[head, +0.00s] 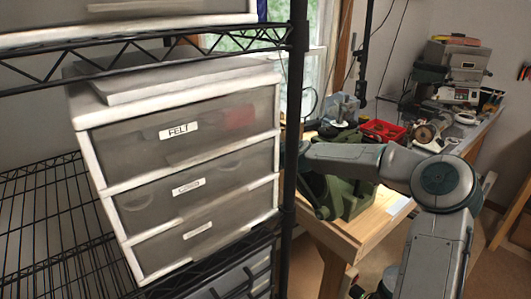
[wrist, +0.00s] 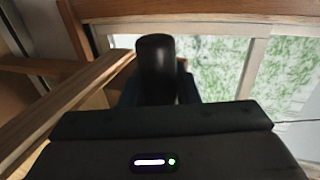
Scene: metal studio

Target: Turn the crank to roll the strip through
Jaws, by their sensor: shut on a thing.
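A dark green rolling mill (head: 347,193) stands on the wooden bench in the head view, partly behind my arm. A pale flat piece (head: 398,206) lies on the bench to its right; I cannot tell if it is the strip. In the wrist view a black, round, upright crank handle (wrist: 155,62) rises between the dark fingers of my gripper (wrist: 158,94). My gripper is shut on this handle. In the head view the gripper is mostly hidden by the black shelf post, and the crank arm is hard to make out.
A black wire shelf (head: 292,120) with a drawer unit (head: 95,165) fills the left of the head view, close to my arm. A red tray (head: 382,131) and several tools stand farther back on the wooden bench (head: 345,238). A window is behind.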

